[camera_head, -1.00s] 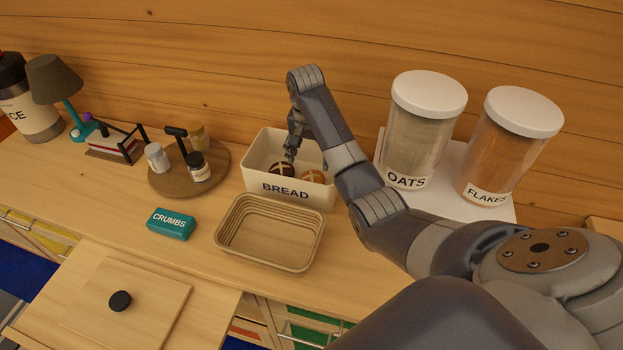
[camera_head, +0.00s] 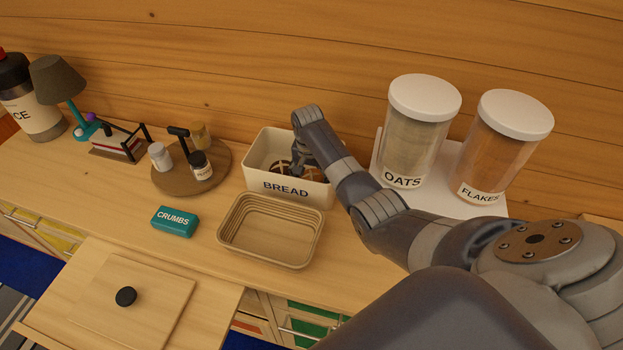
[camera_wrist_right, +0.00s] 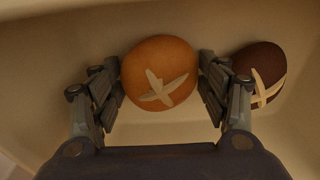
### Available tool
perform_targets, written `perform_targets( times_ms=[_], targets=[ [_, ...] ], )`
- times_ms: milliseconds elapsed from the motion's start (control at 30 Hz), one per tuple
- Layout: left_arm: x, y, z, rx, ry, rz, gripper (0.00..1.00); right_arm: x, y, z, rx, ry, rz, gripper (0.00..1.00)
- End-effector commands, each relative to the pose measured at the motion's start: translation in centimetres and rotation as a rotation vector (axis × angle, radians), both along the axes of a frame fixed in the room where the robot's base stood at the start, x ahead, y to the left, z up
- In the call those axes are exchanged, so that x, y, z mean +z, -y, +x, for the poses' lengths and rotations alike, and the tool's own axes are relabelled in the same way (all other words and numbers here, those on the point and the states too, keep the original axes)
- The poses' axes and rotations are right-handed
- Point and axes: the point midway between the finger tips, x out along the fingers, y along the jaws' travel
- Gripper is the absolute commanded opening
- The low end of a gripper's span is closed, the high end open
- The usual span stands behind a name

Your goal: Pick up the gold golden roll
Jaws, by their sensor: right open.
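The golden roll (camera_wrist_right: 160,72), round with a pale cross on top, lies in the white BREAD bin (camera_head: 262,182). In the right wrist view it sits between the two spread fingers of my right gripper (camera_wrist_right: 160,80), one finger on each side. The gripper is open; I cannot tell whether the fingers touch the roll. In the head view my right gripper (camera_head: 302,160) is down inside the bin and hides most of the golden roll. A dark brown roll (camera_wrist_right: 262,70) with a pale cross lies just right of the right finger. My left gripper is not in view.
An empty tan basket (camera_head: 270,230) stands in front of the bin. OATS (camera_head: 415,135) and FLAKES (camera_head: 500,145) canisters stand right of it, close to my arm. A round board (camera_head: 185,182) with jars and a teal CRUMBS box (camera_head: 174,221) are left.

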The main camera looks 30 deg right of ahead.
Motion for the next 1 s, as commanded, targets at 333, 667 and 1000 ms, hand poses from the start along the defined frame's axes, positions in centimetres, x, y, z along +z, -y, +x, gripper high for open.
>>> perform_targets(
  times_ms=[333,667,1000],
  targets=[
    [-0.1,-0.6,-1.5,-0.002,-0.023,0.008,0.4,0.0,0.0,0.0,0.0,0.0,0.0,0.4],
    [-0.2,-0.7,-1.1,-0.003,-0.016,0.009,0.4,0.8,0.0,0.1,0.0,0.003,-0.001,0.4],
    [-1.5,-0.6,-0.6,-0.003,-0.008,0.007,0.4,7.0,0.1,0.2,-0.001,0.006,-0.001,0.4]
  ],
)
